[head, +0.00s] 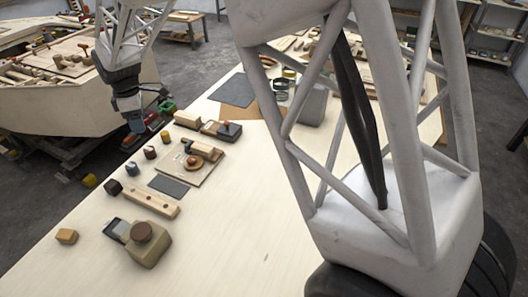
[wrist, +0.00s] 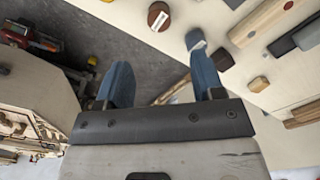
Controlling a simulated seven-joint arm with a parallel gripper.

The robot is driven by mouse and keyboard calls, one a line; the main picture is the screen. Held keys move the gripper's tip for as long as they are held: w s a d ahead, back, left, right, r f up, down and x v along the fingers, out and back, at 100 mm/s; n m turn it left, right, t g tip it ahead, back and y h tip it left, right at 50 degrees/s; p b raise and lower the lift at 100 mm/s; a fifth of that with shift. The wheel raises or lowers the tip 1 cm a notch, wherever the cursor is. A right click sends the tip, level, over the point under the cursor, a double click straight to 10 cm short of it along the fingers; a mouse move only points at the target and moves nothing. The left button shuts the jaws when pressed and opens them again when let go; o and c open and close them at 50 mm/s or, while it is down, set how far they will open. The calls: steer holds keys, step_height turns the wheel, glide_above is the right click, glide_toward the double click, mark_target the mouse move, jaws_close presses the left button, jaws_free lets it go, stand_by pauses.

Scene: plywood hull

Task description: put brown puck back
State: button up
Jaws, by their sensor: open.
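A reddish-brown puck (head: 150,152) stands in a row of small coloured pieces along the left edge of the pale table. A brown puck with a pale mark (wrist: 158,16) shows near the table edge in the wrist view; I cannot tell if it is the same one. Another brown disc (head: 142,231) sits on an olive box, and an orange-brown one (head: 192,161) lies on a wooden board. My gripper (head: 135,124) hangs by the table's left edge. In the wrist view my gripper (wrist: 162,80) has its blue fingers apart with nothing between them.
A wooden bar with holes (head: 150,200), a dark flat pad (head: 169,187) and a small wooden block (head: 67,236) lie on the table (head: 245,225). A plywood hull (head: 60,110) stands at the left across a floor gap. The table's middle front is clear.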

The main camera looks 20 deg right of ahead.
steer(key=s+d+r+m+t, duration=0.1)
steer(key=s+d+r+m, duration=0.35)
steer(key=s+d, duration=0.4)
steer(key=s+d+r+m, duration=0.4)
steer(key=s+d+r, duration=0.2)
steer(key=s+d, duration=0.3)
steer(key=s+d+f+m, duration=0.1)
steer(key=s+d+m, duration=0.3)
steer(key=s, duration=0.6)
steer(key=s+d+f+m+t, duration=0.1)
steer(key=s+d+m, duration=0.4)
steer(key=s, duration=0.6)
steer(key=d, duration=0.2)
steer(key=shift+s+d+t, duration=0.25)
steer(key=shift+d+t, duration=0.05)
steer(key=shift+m, duration=0.25)
